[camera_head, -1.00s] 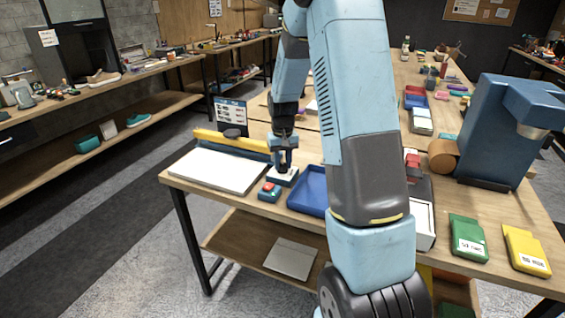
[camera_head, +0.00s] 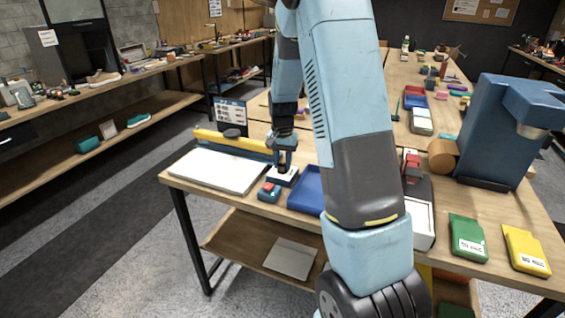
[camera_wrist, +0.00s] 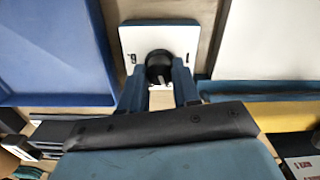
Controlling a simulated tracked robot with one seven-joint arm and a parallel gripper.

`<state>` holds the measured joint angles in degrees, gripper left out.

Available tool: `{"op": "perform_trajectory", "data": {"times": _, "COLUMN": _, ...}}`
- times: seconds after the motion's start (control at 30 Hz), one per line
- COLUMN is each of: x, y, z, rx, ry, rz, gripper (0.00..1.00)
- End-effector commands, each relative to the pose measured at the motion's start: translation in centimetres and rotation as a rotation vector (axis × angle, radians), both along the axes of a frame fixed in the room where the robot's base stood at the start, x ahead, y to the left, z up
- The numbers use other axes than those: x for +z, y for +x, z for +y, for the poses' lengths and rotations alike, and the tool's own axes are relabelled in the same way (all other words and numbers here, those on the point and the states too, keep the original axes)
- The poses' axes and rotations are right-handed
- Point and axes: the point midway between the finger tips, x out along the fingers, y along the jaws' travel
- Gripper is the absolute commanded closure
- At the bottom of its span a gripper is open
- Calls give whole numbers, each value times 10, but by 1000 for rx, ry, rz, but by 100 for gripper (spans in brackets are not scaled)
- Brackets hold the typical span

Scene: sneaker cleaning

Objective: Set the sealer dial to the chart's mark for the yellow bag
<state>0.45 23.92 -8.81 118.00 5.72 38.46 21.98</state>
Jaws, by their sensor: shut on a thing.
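The sealer dial is a round black knob (camera_wrist: 158,64) on a white plate (camera_wrist: 134,40) with small marks. My gripper (camera_wrist: 159,80) is shut on the knob, one blue finger on either side. In the head view my gripper (camera_head: 284,162) points down over the dial plate (camera_head: 280,178), and the fingers partly hide the knob. The sealer (camera_head: 215,172) has a white bed and a yellow bar (camera_head: 237,144). The chart (camera_head: 230,114) stands behind it, its writing too small to read. The yellow bag (camera_head: 526,248) lies at the table's right front.
A green bag (camera_head: 467,238) lies left of the yellow one. A small blue box with a red button (camera_head: 269,190) and a blue tray (camera_head: 307,186) are close to the dial. A large blue machine (camera_head: 505,130) stands at the right. My arm hides the table's middle.

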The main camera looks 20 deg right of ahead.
Motion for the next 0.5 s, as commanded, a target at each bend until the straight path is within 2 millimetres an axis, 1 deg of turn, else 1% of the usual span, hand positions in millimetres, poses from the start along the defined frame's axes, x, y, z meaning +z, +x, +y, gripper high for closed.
{"op": "perform_trajectory", "data": {"times": 0.3, "x": 0, "y": 0, "z": 1, "rx": 1, "ry": 0, "rz": 0, "gripper": 99}}
{"op": "perform_trajectory", "data": {"times": 0.33, "x": 0, "y": 0, "z": 1, "rx": 1, "ry": 0, "rz": 0, "gripper": 66}}
{"op": "perform_trajectory", "data": {"times": 0.5, "x": 0, "y": 0, "z": 0, "rx": 1, "ry": 0, "rz": 0, "gripper": 50}}
